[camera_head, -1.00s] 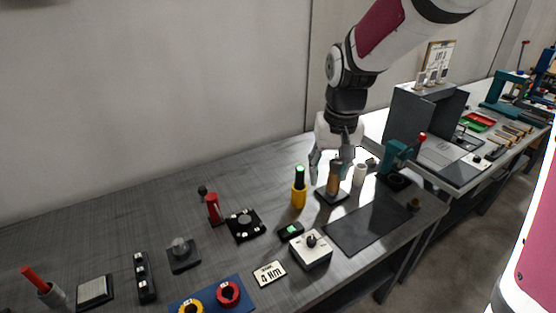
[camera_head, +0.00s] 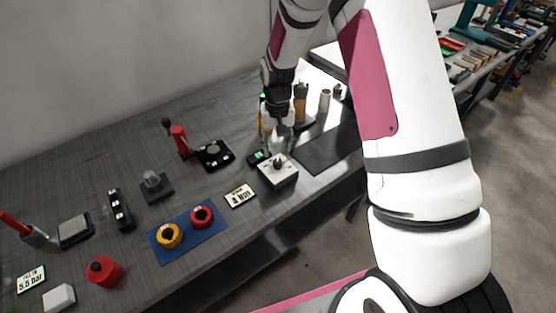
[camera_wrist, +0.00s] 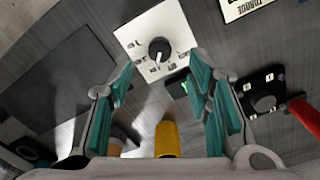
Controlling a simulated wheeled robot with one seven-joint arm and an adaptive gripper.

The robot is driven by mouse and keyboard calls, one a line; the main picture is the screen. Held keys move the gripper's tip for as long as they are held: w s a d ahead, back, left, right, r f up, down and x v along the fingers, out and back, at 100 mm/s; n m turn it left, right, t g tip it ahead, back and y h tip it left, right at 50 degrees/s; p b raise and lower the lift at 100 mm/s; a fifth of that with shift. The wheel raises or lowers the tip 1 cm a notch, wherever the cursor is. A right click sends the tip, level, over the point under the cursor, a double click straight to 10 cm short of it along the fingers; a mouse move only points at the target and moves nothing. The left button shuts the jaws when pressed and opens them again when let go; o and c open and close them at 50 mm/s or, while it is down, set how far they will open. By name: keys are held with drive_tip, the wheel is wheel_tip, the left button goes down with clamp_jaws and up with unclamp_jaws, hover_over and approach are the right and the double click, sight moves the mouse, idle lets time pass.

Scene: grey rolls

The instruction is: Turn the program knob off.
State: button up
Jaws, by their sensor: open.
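The program knob is a black round knob (camera_wrist: 159,50) with a white pointer line, on the white top of a small box (camera_wrist: 140,32) with printed marks around it. In the head view the box (camera_head: 281,178) stands near the table's front edge, with the knob (camera_head: 278,163) on top, partly behind my fingers. My gripper (camera_head: 277,146) is open and empty, just above and behind the box. In the wrist view my gripper's teal fingers (camera_wrist: 165,95) are spread wide, with the knob ahead between them. I cannot tell any contact.
A small black device with a green light (camera_head: 258,157) sits left of the box. A yellow bottle (camera_wrist: 167,140) stands close under my gripper. A dark mat (camera_head: 325,148) lies right of the box. A "4 Nm" card (camera_head: 240,196) lies to the left.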

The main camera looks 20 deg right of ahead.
sight(278, 161)
wheel_tip(278, 161, down, 7)
drive_tip(key=shift+f+p, duration=0.1)
drive_tip(key=shift+p, duration=0.2)
drive_tip(key=shift+c, duration=0.5)
clamp_jaws()
